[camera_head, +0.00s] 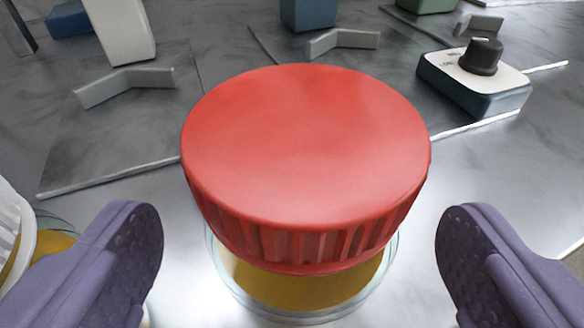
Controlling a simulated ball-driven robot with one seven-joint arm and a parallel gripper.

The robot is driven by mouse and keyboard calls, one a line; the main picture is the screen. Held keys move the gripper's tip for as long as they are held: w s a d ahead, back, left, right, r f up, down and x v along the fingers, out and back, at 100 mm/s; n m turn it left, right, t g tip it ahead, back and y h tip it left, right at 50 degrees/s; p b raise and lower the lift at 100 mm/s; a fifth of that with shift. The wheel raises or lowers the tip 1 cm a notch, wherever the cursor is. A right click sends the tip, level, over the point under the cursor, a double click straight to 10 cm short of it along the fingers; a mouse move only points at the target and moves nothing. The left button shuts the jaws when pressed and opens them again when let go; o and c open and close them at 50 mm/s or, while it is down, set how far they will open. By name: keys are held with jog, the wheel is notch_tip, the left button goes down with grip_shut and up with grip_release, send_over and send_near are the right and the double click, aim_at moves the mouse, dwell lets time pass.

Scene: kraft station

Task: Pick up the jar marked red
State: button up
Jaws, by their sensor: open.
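A jar with a large red ribbed lid (305,145) stands upright in the middle of the camera view. Below the lid its clear body (310,292) shows yellow-brown contents; its base is cut off by the frame. My gripper (300,255) is open, with one purple padded finger at the left of the jar and one at the right. There is a visible gap between each finger and the jar, and neither appears to touch it.
Another jar with a white ribbed lid (14,225) stands close behind the left finger. A dark box with a black knob (480,60) is at the upper right. Grey angled brackets (125,84) and a white upright block (120,30) stand farther back on the grey surface.

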jog(key=shift+x, duration=1.1)
jog(key=shift+s, duration=0.1)
jog(key=c, duration=1.2)
jog(key=shift+c, duration=1.1)
jog(key=shift+r, duration=0.15)
